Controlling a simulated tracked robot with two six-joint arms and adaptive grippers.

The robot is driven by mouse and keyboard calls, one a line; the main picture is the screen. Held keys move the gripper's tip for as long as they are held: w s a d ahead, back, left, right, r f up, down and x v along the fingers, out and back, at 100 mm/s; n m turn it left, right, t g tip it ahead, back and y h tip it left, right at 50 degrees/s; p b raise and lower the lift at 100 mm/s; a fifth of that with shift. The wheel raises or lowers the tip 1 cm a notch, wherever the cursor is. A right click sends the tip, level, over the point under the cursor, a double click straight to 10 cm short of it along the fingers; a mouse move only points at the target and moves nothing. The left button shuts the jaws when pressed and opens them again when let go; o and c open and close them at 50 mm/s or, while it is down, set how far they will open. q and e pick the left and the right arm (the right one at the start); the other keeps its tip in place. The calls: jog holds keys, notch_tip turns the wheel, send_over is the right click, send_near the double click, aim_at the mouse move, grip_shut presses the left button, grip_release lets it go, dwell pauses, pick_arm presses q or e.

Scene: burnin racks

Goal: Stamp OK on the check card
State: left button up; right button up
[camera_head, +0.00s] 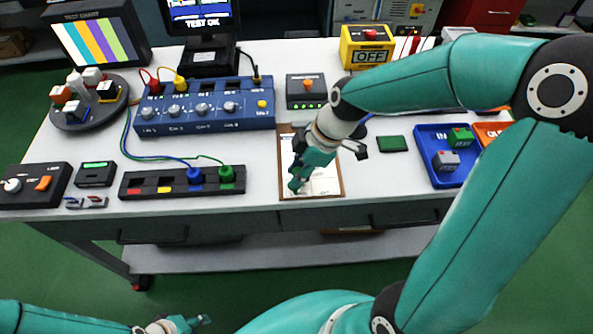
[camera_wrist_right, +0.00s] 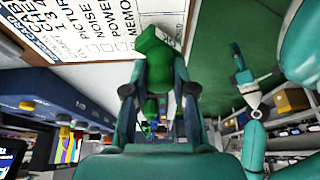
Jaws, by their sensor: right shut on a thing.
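The check card (camera_head: 325,182) lies on a brown clipboard (camera_head: 342,190) at the middle of the table's front. In the right wrist view the card (camera_wrist_right: 95,22) shows printed lines and a column of boxes. My right gripper (camera_head: 300,180) is over the card, and in its wrist view the gripper (camera_wrist_right: 158,90) is shut on a green stamp (camera_wrist_right: 156,62). The stamp's end reaches towards the card's edge; whether it touches is unclear. My left gripper (camera_head: 197,321) is low in the head view, away from the table, and its fingers look apart in the wrist view (camera_wrist_right: 250,75).
A green pad (camera_head: 392,144) lies right of the clipboard. The blue IN tray (camera_head: 424,160) holds a green and a grey cube. A blue unit with knobs (camera_head: 205,118) and a black strip with sockets (camera_head: 165,183) stand left. A small box with an orange button (camera_head: 307,90) is behind the card.

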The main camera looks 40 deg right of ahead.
jog(key=shift+f+b, duration=0.45)
jog(key=shift+b, duration=0.15)
dwell(1.6)
jog(key=shift+r, duration=0.1)
jog(key=shift+r+p, duration=2.35)
jog(key=shift+r, duration=1.15)
jog(key=shift+w, duration=0.15)
